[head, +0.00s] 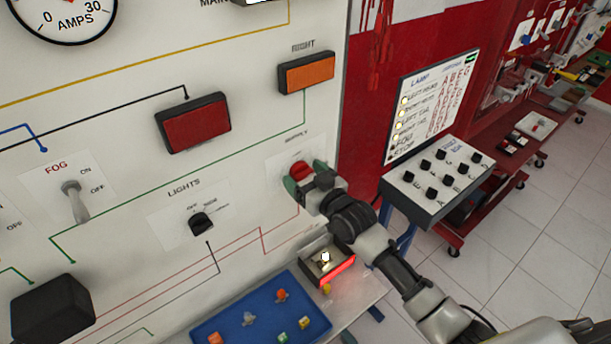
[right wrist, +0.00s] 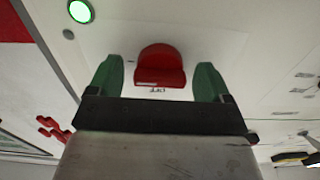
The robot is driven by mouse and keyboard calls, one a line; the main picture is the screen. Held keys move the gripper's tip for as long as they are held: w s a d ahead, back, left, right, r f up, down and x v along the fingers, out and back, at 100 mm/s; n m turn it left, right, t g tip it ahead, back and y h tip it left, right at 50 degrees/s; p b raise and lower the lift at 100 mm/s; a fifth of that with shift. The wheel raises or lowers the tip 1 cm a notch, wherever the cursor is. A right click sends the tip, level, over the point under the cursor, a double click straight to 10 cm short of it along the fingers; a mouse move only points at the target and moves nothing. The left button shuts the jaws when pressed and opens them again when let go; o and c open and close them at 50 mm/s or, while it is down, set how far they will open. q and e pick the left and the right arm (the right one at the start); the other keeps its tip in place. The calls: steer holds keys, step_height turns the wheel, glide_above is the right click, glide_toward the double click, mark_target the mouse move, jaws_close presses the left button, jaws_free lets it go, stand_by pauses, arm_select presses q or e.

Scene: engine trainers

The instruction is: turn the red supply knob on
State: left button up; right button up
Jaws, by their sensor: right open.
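The red supply knob (head: 299,170) is on the white panel (head: 240,130), under the word SUPPLY in the head view. My right gripper (head: 304,178) is at the knob with its green fingers spread to either side. In the right wrist view the red knob (right wrist: 160,66) sits between the two open fingertips (right wrist: 160,82), with a gap on each side. Part of a label shows beside the knob there; the rest is hidden. My left gripper is not in view.
A FOG toggle (head: 75,200) and a black LIGHTS knob (head: 201,223) are on the panel to the left. A blue tray (head: 240,326) and a small box with a red-lit edge (head: 328,262) are below. A green lamp (right wrist: 80,11) is lit in the right wrist view.

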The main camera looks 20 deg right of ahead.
steer(key=shift+s, duration=0.1)
steer(key=b+v, duration=0.3)
steer(key=v, duration=0.7)
steer(key=shift+s, duration=0.3)
steer(key=shift+d, duration=0.15)
